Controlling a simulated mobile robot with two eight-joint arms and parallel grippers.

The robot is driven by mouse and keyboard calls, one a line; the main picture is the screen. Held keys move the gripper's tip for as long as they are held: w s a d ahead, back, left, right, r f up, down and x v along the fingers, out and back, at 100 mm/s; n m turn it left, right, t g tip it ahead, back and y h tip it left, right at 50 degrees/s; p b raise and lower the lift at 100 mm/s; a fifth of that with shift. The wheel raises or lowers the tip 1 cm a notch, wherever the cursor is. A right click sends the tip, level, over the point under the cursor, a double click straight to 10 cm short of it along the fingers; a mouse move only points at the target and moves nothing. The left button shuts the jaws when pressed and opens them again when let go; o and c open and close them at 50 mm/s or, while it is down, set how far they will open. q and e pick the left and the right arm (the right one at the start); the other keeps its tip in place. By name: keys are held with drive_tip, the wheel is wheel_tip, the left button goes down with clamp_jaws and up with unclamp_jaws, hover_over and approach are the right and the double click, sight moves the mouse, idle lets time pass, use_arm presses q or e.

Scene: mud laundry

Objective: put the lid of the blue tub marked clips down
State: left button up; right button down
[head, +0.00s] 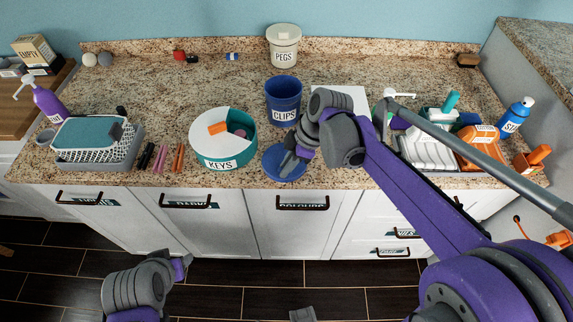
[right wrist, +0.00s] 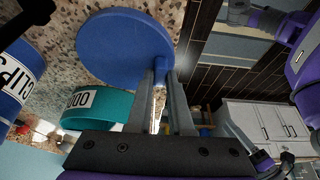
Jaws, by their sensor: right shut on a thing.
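The blue tub marked CLIPS (head: 283,104) stands upright and uncovered on the granite counter. Its round blue lid (head: 279,167) is at the counter's front edge, in front of the tub and apart from it. My right gripper (head: 290,165) is shut on the lid's knob. The right wrist view shows the lid (right wrist: 122,48) with its knob between the fingers (right wrist: 160,80), and part of the tub (right wrist: 14,85) at left. Whether the lid touches the counter is unclear. My left gripper (head: 183,268) is low over the floor, away from the counter; its jaw opening is unclear.
A teal and white KEYS tub (head: 248,135) stands left of the lid. A lidded PEGS tub (head: 284,52) is behind the CLIPS tub. A white sheet or board (head: 345,98) lies to its right, partly behind my arm. Bare counter (head: 225,85) lies left of the CLIPS tub.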

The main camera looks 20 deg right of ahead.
drive_tip(key=shift+f, duration=0.15)
drive_tip(key=c, duration=0.8)
unclamp_jaws()
